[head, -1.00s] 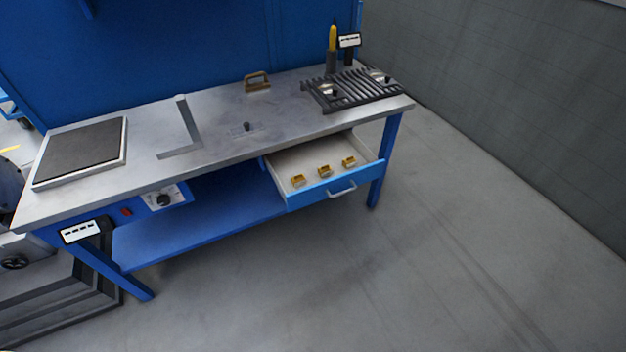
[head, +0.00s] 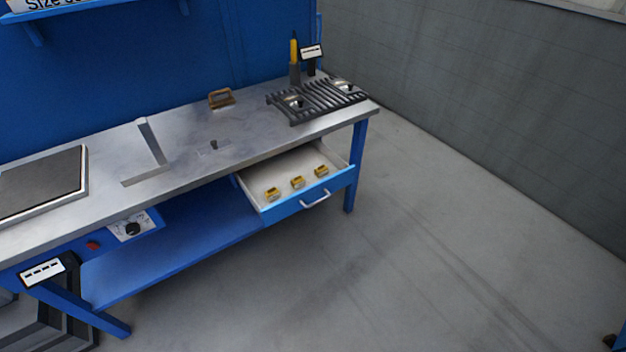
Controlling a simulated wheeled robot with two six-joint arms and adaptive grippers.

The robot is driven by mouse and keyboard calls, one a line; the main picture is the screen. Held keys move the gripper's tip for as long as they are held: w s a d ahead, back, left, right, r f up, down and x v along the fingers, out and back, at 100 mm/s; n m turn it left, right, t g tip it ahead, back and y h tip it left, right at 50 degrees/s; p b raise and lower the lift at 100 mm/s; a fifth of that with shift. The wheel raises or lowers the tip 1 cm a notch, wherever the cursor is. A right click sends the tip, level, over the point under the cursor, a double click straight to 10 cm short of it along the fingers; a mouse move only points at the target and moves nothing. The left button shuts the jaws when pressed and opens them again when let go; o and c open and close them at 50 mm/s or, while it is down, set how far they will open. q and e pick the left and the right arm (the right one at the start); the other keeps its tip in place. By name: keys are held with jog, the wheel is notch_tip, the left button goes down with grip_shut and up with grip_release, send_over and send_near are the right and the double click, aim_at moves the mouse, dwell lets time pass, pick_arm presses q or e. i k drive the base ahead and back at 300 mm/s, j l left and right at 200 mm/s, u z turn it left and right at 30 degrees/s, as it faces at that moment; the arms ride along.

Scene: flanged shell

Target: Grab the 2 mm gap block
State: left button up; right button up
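Three small yellow blocks lie in a row in the open drawer (head: 252,182) under the workbench: a left block (head: 272,194), a middle block (head: 298,182) and a right block (head: 321,171). Any markings on them are too small to read, so I cannot tell which is the 2 mm gap block. Neither of my grippers is in view.
The steel-topped workbench (head: 195,165) carries a dark plate (head: 40,182), an angled metal piece (head: 152,142), a brown handle (head: 221,98) and a slatted rack (head: 310,104). The drawer juts out at the front, with its handle (head: 316,199). Open grey floor (head: 430,260) lies in front and right.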

aim_at(322, 171)
jog(key=i+j+z, duration=0.1)
jog(key=i, duration=0.4)
jog(key=i+j+z, duration=0.1)
jog(key=i+j, duration=0.55)
jog(key=i, duration=0.25)
jog(key=l+z, duration=0.05)
